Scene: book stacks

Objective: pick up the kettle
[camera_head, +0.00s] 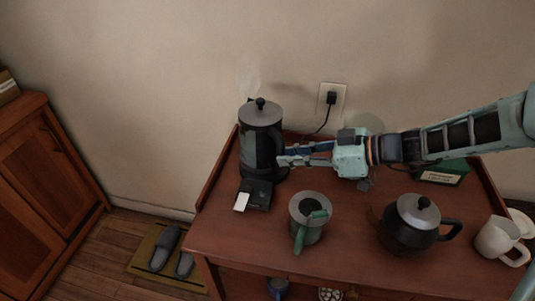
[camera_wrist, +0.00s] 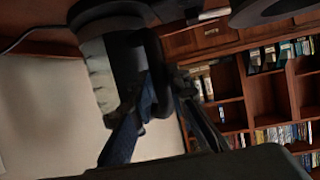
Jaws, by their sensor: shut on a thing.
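The kettle (camera_head: 258,150) is a tall dark cylinder with a grey band and a knobbed lid, upright at the back left of the wooden table. In the wrist view the kettle (camera_wrist: 98,68) appears inverted, with its black handle side towards my fingers. My gripper (camera_head: 282,156) reaches in from the right and is shut on the kettle's handle. In the wrist view my gripper (camera_wrist: 165,105) has its fingers around the dark handle. The fingers hide part of the handle. I cannot tell whether the kettle's bottom touches its black base (camera_head: 259,193).
A green-handled mug (camera_head: 309,230), a dark teapot (camera_head: 405,236) and a white cup (camera_head: 493,238) stand on the table (camera_head: 232,240). A green box (camera_head: 445,175) is under my arm. A plug (camera_head: 331,97) with a cord is at the wall. Bookshelves (camera_wrist: 230,85) show in the wrist view.

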